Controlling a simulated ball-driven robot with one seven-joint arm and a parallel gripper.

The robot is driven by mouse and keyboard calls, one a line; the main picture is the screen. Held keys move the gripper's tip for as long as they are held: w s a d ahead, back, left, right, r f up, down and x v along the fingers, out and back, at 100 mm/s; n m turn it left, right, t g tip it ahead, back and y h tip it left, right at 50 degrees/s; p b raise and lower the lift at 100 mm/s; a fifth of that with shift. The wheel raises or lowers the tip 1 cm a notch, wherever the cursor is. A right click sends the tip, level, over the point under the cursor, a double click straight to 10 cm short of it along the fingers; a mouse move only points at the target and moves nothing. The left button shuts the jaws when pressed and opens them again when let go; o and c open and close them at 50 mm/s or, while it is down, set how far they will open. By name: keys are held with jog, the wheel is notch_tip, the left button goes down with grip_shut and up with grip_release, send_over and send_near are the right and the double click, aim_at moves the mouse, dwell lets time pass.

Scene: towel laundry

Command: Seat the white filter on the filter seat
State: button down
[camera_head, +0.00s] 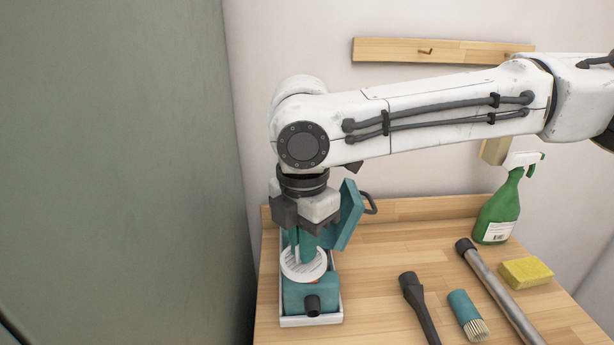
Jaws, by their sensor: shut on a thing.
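The white filter (304,265) is a round, ribbed disc near the left end of the wooden table. My gripper (302,250) points down from above and is shut on the filter's upper side. The filter is over a teal appliance body (309,292) with a dark round nozzle at its front. The teal lid (348,217) stands open behind and to the right. The filter seat is hidden by the filter and my gripper, so I cannot tell whether the filter touches it.
The teal appliance stands in a white tray (312,322). To the right on the wooden table (380,262) lie a black nozzle (415,305), a teal brush (466,313), a metal tube (500,290) and a yellow sponge (526,272). A green spray bottle (498,212) stands behind. A grey-green panel (120,170) rises at left.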

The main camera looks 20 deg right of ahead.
jog(key=w+d+f+p, duration=0.2)
jog(key=w+d+f, duration=0.2)
jog(key=w, duration=0.5)
jog(key=shift+d+f+n+p, duration=0.3)
jog(key=shift+f+n+p, duration=0.1)
jog(key=shift+f, duration=0.45)
jog(key=shift+p, duration=1.25)
dwell(1.5)
jog(key=shift+f, duration=0.65)
dwell(0.3)
jog(key=c, duration=1.1)
grip_release()
jog(key=o, duration=0.4)
